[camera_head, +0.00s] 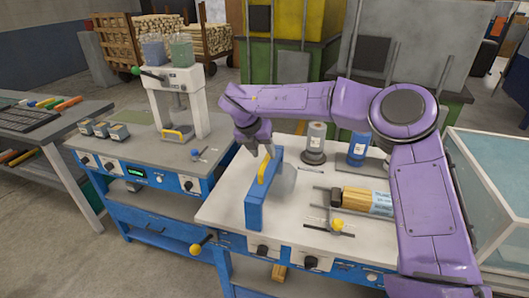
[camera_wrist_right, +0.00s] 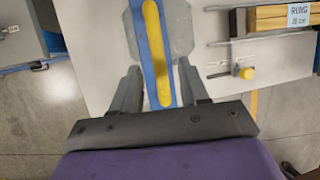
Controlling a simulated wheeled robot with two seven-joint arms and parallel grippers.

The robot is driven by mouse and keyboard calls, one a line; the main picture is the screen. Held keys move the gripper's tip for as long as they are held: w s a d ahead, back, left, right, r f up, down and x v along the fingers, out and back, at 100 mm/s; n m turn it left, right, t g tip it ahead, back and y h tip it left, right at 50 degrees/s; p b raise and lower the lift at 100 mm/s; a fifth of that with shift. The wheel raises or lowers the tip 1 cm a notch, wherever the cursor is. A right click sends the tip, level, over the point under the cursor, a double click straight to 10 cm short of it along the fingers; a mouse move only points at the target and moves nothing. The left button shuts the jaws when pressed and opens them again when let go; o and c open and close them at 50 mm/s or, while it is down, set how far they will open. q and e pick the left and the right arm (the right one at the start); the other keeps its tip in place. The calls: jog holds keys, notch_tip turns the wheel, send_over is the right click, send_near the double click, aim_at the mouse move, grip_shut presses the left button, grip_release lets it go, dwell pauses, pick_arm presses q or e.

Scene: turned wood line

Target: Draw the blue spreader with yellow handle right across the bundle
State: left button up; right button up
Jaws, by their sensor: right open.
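The blue spreader (camera_head: 254,210) stands on edge on the pale worktop, with its long yellow handle (camera_head: 263,172) along the top. My right gripper (camera_head: 262,151) is just above the far end of the handle, with its fingers apart. In the right wrist view the handle (camera_wrist_right: 155,50) runs between the open fingers of the right gripper (camera_wrist_right: 158,80); whether they touch it I cannot tell. The bundle (camera_head: 357,197), light wooden sticks with a blue-white label, lies to the right, partly hidden by my arm. It also shows in the right wrist view (camera_wrist_right: 265,20). My left gripper is not in view.
A grey bottle (camera_head: 316,141) and a blue bottle (camera_head: 357,150) stand behind the bundle. A press (camera_head: 178,100) stands on the left bench. The worktop (camera_head: 225,211) is bare left of the spreader.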

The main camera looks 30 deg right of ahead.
aim_at(267, 177)
jog(key=shift+x, duration=1.4)
grip_shut()
